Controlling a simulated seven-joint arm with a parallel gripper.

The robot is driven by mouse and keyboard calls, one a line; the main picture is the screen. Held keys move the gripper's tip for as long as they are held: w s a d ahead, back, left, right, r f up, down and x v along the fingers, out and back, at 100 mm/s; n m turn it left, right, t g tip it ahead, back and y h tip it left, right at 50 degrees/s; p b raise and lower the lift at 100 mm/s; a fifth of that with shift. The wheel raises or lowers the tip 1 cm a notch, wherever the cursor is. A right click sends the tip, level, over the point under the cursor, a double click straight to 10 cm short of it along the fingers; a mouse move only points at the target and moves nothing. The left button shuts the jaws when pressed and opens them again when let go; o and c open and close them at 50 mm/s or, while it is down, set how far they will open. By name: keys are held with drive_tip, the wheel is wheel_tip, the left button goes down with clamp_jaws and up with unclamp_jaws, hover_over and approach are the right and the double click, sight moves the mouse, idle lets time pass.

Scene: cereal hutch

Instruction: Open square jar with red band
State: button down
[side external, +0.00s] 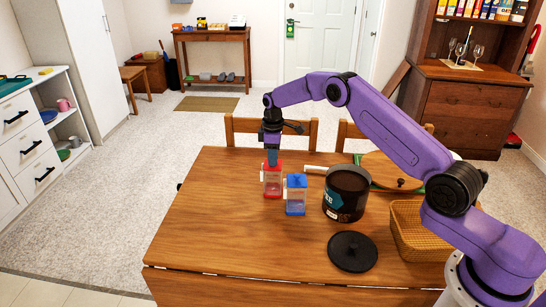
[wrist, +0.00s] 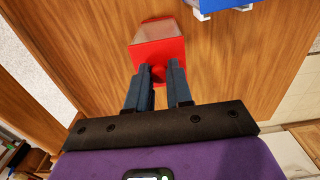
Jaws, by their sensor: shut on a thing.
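The square jar with the red band (side external: 272,187) stands upright on the wooden table, with clear walls and a red top. In the wrist view its red top (wrist: 160,52) lies right at my fingertips. My gripper (side external: 272,160) points down over this jar. Its fingers (wrist: 158,74) are shut on the red lid's knob, which is mostly hidden between them. I cannot tell whether the lid is apart from the jar body.
A square jar with a blue lid (side external: 296,196) stands close on the right. Beyond it are a large dark canister (side external: 346,193), a black round lid (side external: 352,252) and a wicker basket (side external: 415,235). The table's left side (side external: 210,215) is clear.

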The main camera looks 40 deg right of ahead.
drive_tip(key=shift+r, duration=2.5)
